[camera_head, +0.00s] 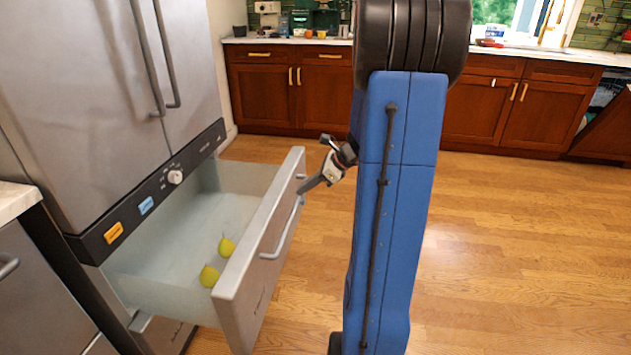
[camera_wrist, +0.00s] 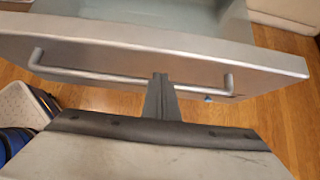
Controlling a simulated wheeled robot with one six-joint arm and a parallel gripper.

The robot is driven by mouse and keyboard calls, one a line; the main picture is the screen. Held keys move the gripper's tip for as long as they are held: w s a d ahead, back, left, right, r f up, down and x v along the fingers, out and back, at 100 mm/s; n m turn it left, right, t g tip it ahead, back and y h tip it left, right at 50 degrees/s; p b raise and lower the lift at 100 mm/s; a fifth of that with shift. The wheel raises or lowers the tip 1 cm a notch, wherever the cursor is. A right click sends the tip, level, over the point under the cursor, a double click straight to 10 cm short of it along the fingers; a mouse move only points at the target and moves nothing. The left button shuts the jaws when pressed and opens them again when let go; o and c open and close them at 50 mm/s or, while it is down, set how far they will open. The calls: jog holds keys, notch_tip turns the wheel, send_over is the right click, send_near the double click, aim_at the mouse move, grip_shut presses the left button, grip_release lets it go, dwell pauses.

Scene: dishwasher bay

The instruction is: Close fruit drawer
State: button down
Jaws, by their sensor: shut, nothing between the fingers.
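The fruit drawer (camera_head: 262,235) is pulled out from the bottom of the steel refrigerator (camera_head: 95,90). Two yellow-green fruits (camera_head: 218,262) lie inside it near the front panel. A bar handle (camera_head: 283,230) runs along the drawer front. My gripper (camera_head: 305,188) is at the outer side of the drawer front, near the far end of the handle. In the wrist view my gripper (camera_wrist: 161,80) points at the drawer front (camera_wrist: 150,60), with its fingers together by the handle bar (camera_wrist: 100,78). I cannot tell whether the fingertips touch the front.
Wooden floor (camera_head: 500,240) is open to the right of the drawer. Brown cabinets (camera_head: 290,95) with a counter line the back wall. A steel appliance (camera_head: 45,290) stands at the left front. Two refrigerator doors above the drawer are shut.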

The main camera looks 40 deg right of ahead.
aim_at(285, 192)
jog(key=shift+w+a+r, duration=0.15)
jog(key=shift+w+a, duration=0.95)
jog(key=shift+w, duration=0.25)
jog(key=w+a, duration=0.9)
jog(key=w, duration=0.3)
jog(key=w+a, duration=1)
jog(key=w, duration=0.2)
jog(key=shift+w+a, duration=0.15)
jog(key=shift+w, duration=0.25)
